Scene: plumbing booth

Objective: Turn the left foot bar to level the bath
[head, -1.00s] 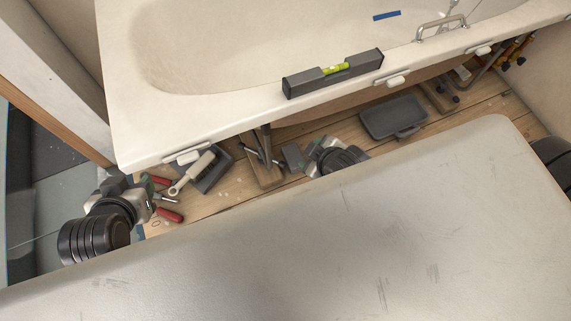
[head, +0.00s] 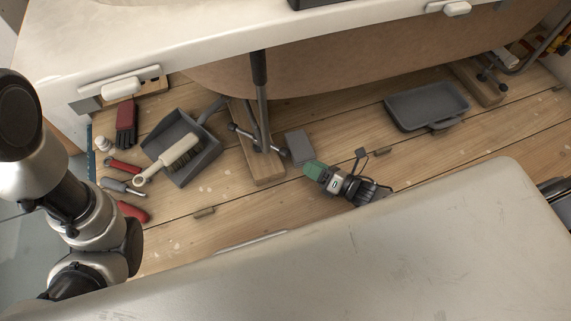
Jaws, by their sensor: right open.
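The left foot of the bath (head: 260,85) shows as a dark upright leg above a wooden block (head: 258,165). A thin metal bar (head: 258,139) with dark ends crosses it at a slant. My right gripper (head: 316,165) is open, low over the floor, to the right of the bar's right end. A grey flat piece (head: 299,147) lies between them; I cannot tell whether it belongs to the gripper. The bath rim (head: 200,50) crosses the top. Only a dark bottom edge of the spirit level (head: 313,3) shows, its vial hidden. My left arm is at the left; its gripper is not visible.
Red-handled tools (head: 132,211) lie further left. A grey tray (head: 425,106) is on the right. A pale worn surface (head: 380,260) fills the foreground. Floorboards between are mostly clear.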

